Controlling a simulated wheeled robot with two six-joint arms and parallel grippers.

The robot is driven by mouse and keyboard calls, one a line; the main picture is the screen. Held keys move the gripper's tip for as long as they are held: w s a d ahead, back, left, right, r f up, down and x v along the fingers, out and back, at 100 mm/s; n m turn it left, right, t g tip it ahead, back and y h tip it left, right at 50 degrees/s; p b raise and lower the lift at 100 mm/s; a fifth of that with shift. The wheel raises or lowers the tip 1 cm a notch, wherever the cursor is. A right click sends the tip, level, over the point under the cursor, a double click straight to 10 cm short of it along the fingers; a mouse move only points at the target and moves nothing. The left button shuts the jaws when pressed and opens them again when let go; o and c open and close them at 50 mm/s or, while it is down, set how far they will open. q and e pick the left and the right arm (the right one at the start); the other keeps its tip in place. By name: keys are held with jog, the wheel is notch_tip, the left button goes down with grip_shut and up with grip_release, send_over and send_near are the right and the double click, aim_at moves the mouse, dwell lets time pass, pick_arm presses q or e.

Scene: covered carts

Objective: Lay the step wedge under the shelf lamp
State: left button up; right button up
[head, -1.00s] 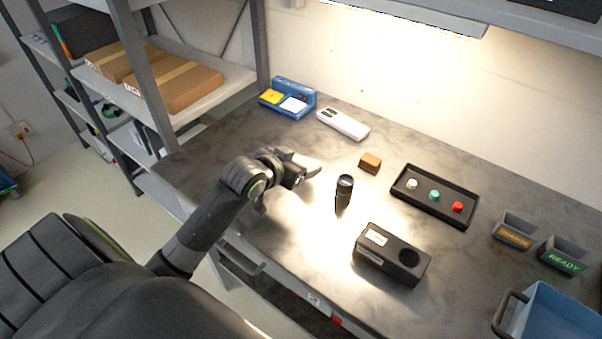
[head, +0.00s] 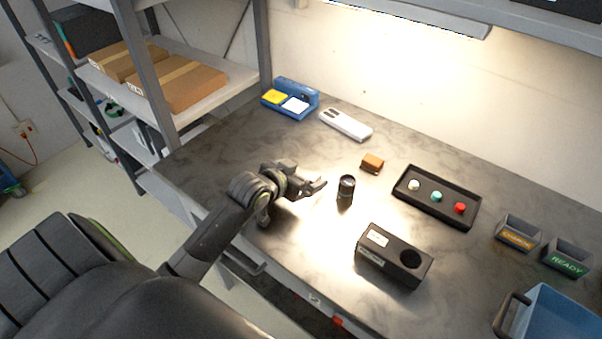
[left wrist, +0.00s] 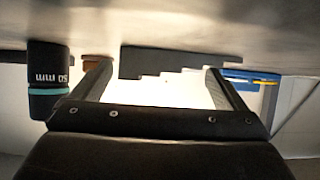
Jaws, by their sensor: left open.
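The step wedge (head: 345,124) is a pale silver bar lying on the grey bench near the back wall. In the left wrist view, which is upside down, its dark stepped outline (left wrist: 165,62) shows beyond and between my fingers. The shelf lamp (head: 415,17) is a lit strip beneath the shelf over the bench. My left gripper (head: 317,187) is open and empty above the bench, in front of the wedge and apart from it. Its two fingers also show in the left wrist view (left wrist: 157,75). My right gripper is out of view.
A black lens (head: 346,188) stands just right of my left gripper. A brown block (head: 372,163), a black button tray (head: 402,191) and a black box (head: 394,257) lie further right. A blue holder (head: 315,101) stands left of the wedge.

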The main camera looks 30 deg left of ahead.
pick_arm(q)
jog(key=shift+r, duration=0.15)
jog(key=v, duration=1.2)
dwell(0.4)
